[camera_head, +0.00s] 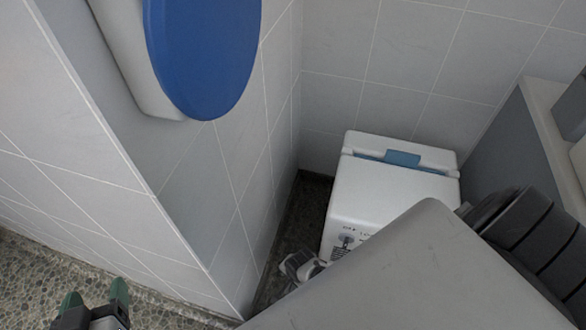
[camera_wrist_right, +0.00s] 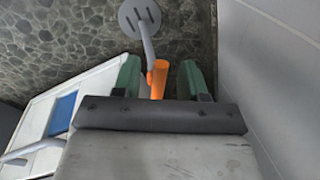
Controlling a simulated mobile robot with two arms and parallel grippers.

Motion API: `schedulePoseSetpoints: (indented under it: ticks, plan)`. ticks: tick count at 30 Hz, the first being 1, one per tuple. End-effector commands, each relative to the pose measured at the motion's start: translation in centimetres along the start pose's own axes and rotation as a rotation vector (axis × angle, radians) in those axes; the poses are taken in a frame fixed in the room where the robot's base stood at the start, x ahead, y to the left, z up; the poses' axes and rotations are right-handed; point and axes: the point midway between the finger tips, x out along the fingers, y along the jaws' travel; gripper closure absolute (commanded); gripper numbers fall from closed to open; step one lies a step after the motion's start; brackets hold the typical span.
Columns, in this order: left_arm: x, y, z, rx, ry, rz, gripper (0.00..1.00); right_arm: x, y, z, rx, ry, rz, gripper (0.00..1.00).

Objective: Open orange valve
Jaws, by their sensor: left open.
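The orange valve handle (camera_wrist_right: 158,80) shows in the right wrist view, joined to a bent grey pipe (camera_wrist_right: 146,42) that runs to a round grey plate (camera_wrist_right: 133,14). My right gripper (camera_wrist_right: 161,78) has its green fingers apart, one on each side of the orange handle, with a gap on both sides. In the head view no orange shows; a large grey part of my own fills the lower right. My left gripper (camera_head: 93,292) is open and empty at the lower left, over the pebbled floor.
A white box (camera_head: 395,190) with a blue latch stands in the corner; it also shows in the right wrist view (camera_wrist_right: 88,88). A blue oval lid (camera_head: 205,50) is on the tiled wall. A tiled wall corner (camera_head: 205,255) stands between my left gripper and the box.

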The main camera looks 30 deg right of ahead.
Motion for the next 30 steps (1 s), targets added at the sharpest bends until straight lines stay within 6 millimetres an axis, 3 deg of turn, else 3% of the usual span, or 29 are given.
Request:
schedulePoseSetpoints:
  ticks: [11,20,30]
  plan:
    - [-0.1,0.0,0.2,0.000,-0.026,-0.001,0.32,-0.3,-0.1,-0.1,0.001,0.002,-0.002,0.58]
    - [-1.9,-0.7,3.8,-0.002,-0.310,-0.018,0.32,-2.1,-0.1,-0.1,0.001,0.002,-0.002,0.58]
    - [-6.0,-1.4,8.0,-0.010,-0.684,-0.040,0.32,-4.4,-0.1,-0.1,0.001,0.001,-0.002,0.58]
